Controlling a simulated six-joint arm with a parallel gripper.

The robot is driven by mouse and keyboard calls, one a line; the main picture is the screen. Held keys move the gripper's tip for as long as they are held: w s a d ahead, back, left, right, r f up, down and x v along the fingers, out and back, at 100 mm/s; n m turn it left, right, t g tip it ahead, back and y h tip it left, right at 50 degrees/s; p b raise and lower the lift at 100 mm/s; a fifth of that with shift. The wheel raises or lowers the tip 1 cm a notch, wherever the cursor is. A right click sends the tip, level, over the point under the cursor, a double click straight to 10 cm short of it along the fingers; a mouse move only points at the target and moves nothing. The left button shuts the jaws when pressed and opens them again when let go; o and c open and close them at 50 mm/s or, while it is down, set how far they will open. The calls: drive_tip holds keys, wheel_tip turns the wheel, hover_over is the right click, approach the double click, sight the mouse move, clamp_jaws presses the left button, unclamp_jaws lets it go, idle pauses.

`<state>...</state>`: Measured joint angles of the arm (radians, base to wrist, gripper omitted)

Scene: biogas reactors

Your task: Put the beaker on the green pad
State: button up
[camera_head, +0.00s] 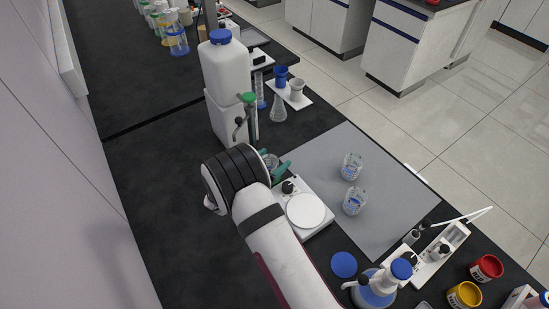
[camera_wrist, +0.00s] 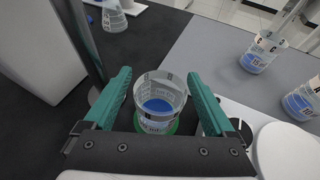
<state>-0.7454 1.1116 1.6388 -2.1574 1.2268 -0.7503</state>
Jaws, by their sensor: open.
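A clear beaker (camera_wrist: 158,103) with blue liquid stands upright between the fingers of my gripper (camera_wrist: 159,76) in the wrist view. A green pad (camera_wrist: 170,128) shows around the beaker's base. The beaker appears to rest on it, though the lower part is partly hidden by the gripper body. My gripper is open, with a green finger on each side of the beaker and small gaps visible. The green pad is hidden there.
Two similar beakers (camera_head: 352,166) (camera_head: 354,201) stand on the grey mat (camera_head: 388,205). A white stirrer with a round plate (camera_head: 305,211) sits close to my gripper. A stand with a rod (camera_head: 252,122) and a white canister (camera_head: 227,68) are behind. A blue pad (camera_head: 344,264) lies at the front.

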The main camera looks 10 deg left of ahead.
drive_tip(key=v, duration=1.1)
drive_tip(key=s+d+r+m+g+h, duration=0.1)
drive_tip(key=s+d+r+m+g, duration=0.25)
drive_tip(key=d+m, duration=0.35)
drive_tip(key=s+d+r+m+g+h, duration=0.2)
drive_tip(key=s+d+r+m+g, duration=0.15)
drive_tip(key=d+m, duration=0.4)
drive_tip(key=s+d+r+m+g+h, duration=0.1)
drive_tip(key=s+d+r+m+g, duration=0.3)
drive_tip(key=d, duration=0.5)
drive_tip(key=s+d+r+m+g+y, duration=0.2)
drive_tip(key=s+d+m+y, duration=0.1)
drive_tip(key=s+m, duration=0.45)
drive_tip(key=s+a+r+m+y, duration=0.1)
drive_tip(key=s+a+m+y, duration=0.5)
drive_tip(key=s+m, duration=0.3)
drive_tip(key=shift+m+y, duration=0.9)
drive_tip(key=shift+m, duration=0.2)
drive_tip(key=shift+d+r, duration=0.1)
drive_tip(key=shift+r, duration=0.05)
